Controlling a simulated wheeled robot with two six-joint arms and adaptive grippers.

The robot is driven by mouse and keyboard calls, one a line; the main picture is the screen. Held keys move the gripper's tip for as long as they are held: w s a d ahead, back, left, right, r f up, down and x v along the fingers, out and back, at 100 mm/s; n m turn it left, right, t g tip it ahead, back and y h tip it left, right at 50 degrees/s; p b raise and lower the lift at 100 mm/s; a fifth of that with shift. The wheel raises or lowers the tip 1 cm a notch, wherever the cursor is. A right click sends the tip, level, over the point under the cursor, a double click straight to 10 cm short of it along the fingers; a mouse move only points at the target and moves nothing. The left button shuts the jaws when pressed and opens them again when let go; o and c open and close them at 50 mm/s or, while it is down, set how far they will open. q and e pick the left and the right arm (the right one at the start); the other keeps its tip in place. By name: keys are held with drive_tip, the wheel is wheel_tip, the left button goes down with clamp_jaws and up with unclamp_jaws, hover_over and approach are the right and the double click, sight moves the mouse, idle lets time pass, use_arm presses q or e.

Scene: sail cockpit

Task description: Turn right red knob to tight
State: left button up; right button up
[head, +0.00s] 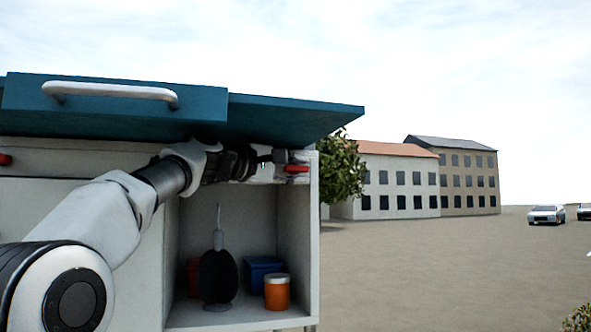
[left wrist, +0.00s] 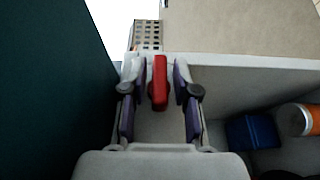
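The right red knob (head: 296,168) is at the right end of the white cockpit unit's upper front edge, under the raised teal lid. In the left wrist view the red knob (left wrist: 159,82) is a narrow upright bar between my fingers. My left gripper (head: 282,158) reaches it from the left. In that wrist view the left gripper (left wrist: 160,88) is open, one finger on each side of the knob, with a narrow gap on both sides. A second red knob (head: 5,159) shows at the far left edge. My right gripper is not in view.
The teal lid (head: 290,113) with a pale handle (head: 110,91) overhangs my left arm closely. Below is an open compartment with an orange jar (head: 277,292), a blue box (head: 262,272) and a dark round object with a thin stem (head: 217,275). Open ground lies to the right.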

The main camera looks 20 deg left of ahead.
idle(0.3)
use_arm(q)
drive_tip(key=v, duration=1.1)
drive_tip(key=shift+s+a, duration=0.25)
drive_tip(key=shift+f, duration=0.15)
